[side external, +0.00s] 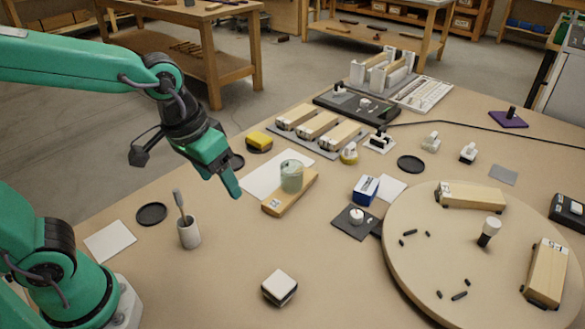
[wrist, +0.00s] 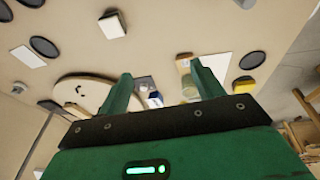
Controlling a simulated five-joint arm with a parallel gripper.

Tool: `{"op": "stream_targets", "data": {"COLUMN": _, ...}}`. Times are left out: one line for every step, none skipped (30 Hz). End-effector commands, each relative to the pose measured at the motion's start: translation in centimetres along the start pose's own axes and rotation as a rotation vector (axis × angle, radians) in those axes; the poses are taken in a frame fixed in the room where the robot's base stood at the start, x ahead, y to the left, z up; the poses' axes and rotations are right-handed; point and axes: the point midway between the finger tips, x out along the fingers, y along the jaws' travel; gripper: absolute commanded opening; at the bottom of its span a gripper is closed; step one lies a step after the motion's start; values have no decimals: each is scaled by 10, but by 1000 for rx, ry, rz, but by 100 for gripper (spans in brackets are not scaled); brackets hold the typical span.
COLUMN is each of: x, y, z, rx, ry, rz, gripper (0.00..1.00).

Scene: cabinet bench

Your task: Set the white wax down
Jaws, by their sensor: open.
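A white block with a dark lower part (side external: 279,287), which may be the white wax, sits on the bench near the front. It also shows near the top of the wrist view (wrist: 112,24). My gripper (side external: 232,186) is above the bench, to the upper left of the block and apart from it. In the wrist view its two green fingers (wrist: 160,88) are spread wide, with nothing held between them. I cannot tell for sure which white thing is the wax.
A pale green jar (side external: 291,176) stands on a wooden block (side external: 275,204) right of my gripper. A round wooden board (side external: 440,275) fills the right. Bare bench surrounds the white block.

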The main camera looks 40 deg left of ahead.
Motion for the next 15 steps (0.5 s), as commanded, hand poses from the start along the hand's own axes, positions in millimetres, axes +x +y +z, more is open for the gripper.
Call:
{"op": "stream_targets", "data": {"x": -8, "y": -11, "z": 3, "rx": -6, "ry": 29, "rz": -1, "gripper": 67}}
{"op": "stream_targets", "data": {"x": -12, "y": -16, "z": 4, "rx": -6, "ry": 43, "rz": -3, "gripper": 67}}
{"op": "stream_targets", "data": {"x": -16, "y": -24, "z": 7, "rx": -4, "ry": 62, "rz": -6, "gripper": 67}}
{"op": "stream_targets", "data": {"x": -20, "y": -29, "z": 9, "rx": -3, "ry": 77, "rz": -8, "gripper": 67}}
{"op": "stream_targets", "data": {"x": -23, "y": -34, "z": 12, "rx": -3, "ry": 91, "rz": -11, "gripper": 67}}
{"op": "stream_targets", "data": {"x": -28, "y": -41, "z": 15, "rx": -1, "ry": 110, "rz": -16, "gripper": 67}}
{"op": "stream_targets", "data": {"x": -31, "y": -46, "z": 18, "rx": 0, "ry": 125, "rz": -20, "gripper": 67}}
{"op": "stream_targets", "data": {"x": -34, "y": -50, "z": 20, "rx": 1, "ry": 138, "rz": -25, "gripper": 67}}
{"op": "stream_targets", "data": {"x": -37, "y": -56, "z": 24, "rx": 4, "ry": 156, "rz": -31, "gripper": 67}}
{"op": "stream_targets", "data": {"x": -39, "y": -60, "z": 27, "rx": 4, "ry": 167, "rz": -36, "gripper": 67}}
{"op": "stream_targets", "data": {"x": -42, "y": -64, "z": 29, "rx": 6, "ry": 179, "rz": -41, "gripper": 67}}
{"op": "stream_targets", "data": {"x": -44, "y": -68, "z": 32, "rx": 8, "ry": 193, "rz": -47, "gripper": 67}}
{"op": "stream_targets", "data": {"x": -46, "y": -71, "z": 34, "rx": 10, "ry": 201, "rz": -52, "gripper": 67}}
{"op": "stream_targets", "data": {"x": -47, "y": -73, "z": 36, "rx": 11, "ry": 210, "rz": -57, "gripper": 67}}
{"op": "stream_targets", "data": {"x": -48, "y": -76, "z": 39, "rx": 12, "ry": 219, "rz": -61, "gripper": 67}}
